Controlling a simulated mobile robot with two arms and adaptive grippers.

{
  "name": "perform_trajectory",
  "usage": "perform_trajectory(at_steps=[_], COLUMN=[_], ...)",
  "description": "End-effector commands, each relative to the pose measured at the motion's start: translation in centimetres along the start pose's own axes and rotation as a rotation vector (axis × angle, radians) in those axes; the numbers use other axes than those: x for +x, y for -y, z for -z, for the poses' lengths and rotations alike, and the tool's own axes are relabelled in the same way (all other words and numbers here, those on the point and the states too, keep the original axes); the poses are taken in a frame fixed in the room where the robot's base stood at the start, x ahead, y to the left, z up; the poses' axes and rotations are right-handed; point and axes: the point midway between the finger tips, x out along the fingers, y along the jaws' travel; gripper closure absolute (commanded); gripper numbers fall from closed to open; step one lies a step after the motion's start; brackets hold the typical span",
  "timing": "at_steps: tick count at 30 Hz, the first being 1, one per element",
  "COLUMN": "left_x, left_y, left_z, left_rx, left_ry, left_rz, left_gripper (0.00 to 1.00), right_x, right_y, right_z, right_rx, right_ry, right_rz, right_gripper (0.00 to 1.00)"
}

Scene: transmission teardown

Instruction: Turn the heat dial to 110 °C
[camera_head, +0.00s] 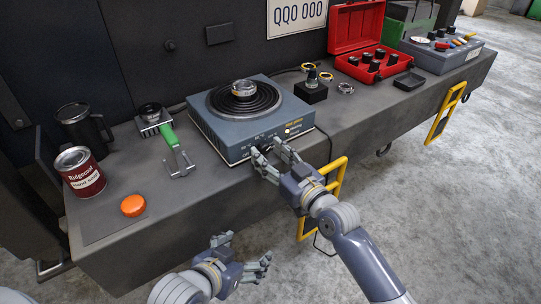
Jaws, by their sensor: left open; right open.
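A blue-grey heater (225,138) with a dark round coil plate stands on the bench, its front face carrying small printed labels. A metal ring-shaped part (243,88) lies on the coil. My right gripper (269,151) is open at the heater's front face, with its fingers at the front panel. The heat dial cannot be made out; the fingers cover that part of the panel. Whether they touch the dial, and its setting, I cannot tell. My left gripper (247,252) is open and empty, low in front of the bench edge.
On the left of the bench (210,190) are a red can (79,173), a dark mug (82,130), an orange cap (133,206) and a green-handled tool (173,145). On the right are a red case (352,30) and a grey box (440,55). A yellow handle (338,180) sticks out in front.

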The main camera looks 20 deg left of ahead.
Motion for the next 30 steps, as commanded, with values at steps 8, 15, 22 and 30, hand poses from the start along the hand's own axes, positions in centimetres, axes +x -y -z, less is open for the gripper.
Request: perform_trajectory(at_steps=[8, 15, 22, 30], left_x=[0.0, 0.0, -0.9, -1.5], left_y=[0.0, 0.0, 0.3, 0.5], left_z=[0.0, 0.0, -2.8, -4.8], left_rx=[0.0, 0.0, -0.003, -0.004], left_ry=[0.001, 0.001, 0.133, 0.222], left_rz=[0.0, 0.001, 0.006, 0.012], left_gripper=[0.21, 0.21, 0.21, 0.21], right_x=[0.0, 0.0, 0.0, 0.0], right_y=[0.0, 0.0, 0.0, 0.1], right_z=[0.0, 0.0, 0.1, -0.1], right_rx=[0.0, 0.004, 0.139, 0.254], right_ry=[0.0, 0.0, 0.002, 0.002], right_rz=[0.0, 0.0, 0.0, 0.0], right_gripper=[0.79, 0.97, 0.97, 0.97])
